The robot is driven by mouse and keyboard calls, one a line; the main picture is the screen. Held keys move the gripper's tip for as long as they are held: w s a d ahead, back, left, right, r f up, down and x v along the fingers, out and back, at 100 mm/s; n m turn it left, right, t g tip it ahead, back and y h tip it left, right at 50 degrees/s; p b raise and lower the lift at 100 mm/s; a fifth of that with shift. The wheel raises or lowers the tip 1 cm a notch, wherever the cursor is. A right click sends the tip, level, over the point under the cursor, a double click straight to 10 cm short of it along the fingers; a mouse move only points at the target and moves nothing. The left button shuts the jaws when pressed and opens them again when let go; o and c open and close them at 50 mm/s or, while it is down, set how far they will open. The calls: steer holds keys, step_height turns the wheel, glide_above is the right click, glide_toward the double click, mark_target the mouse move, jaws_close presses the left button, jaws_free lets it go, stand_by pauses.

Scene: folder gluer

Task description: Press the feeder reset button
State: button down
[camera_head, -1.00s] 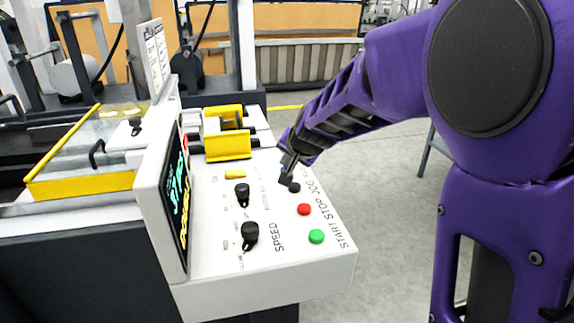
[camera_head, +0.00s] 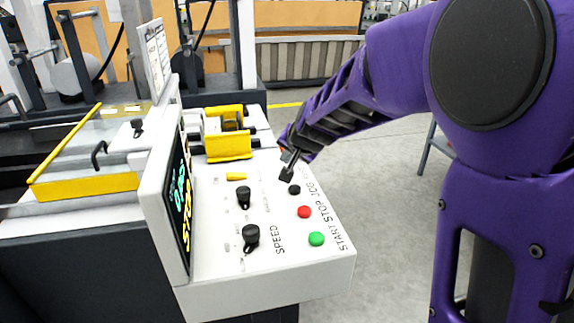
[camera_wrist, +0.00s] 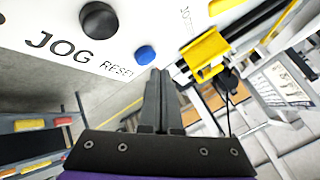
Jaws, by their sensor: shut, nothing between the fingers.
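The blue reset button (camera_wrist: 146,55) sits on the white panel beside the lettering "RESET" in the wrist view. My gripper (camera_wrist: 159,74) is shut and empty, its fingertips just below and right of the blue button in that picture. I cannot tell whether they touch the panel. In the head view my gripper (camera_head: 286,174) is over the far right part of the control panel (camera_head: 215,268), just beyond the black jog button. The blue button cannot be made out there, likely hidden by my gripper.
The black jog button (camera_head: 294,190) is close to my fingertips; it also shows in the wrist view (camera_wrist: 99,20). A red stop button (camera_head: 304,211) and green start button (camera_head: 316,238) are nearer. Black knobs (camera_head: 250,236) and a yellow guard (camera_head: 229,146) stand on the panel.

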steer(key=shift+r, duration=0.1)
step_height(320, 180, up, 5)
steer(key=p, duration=0.4)
steer(key=shift+p, duration=0.4)
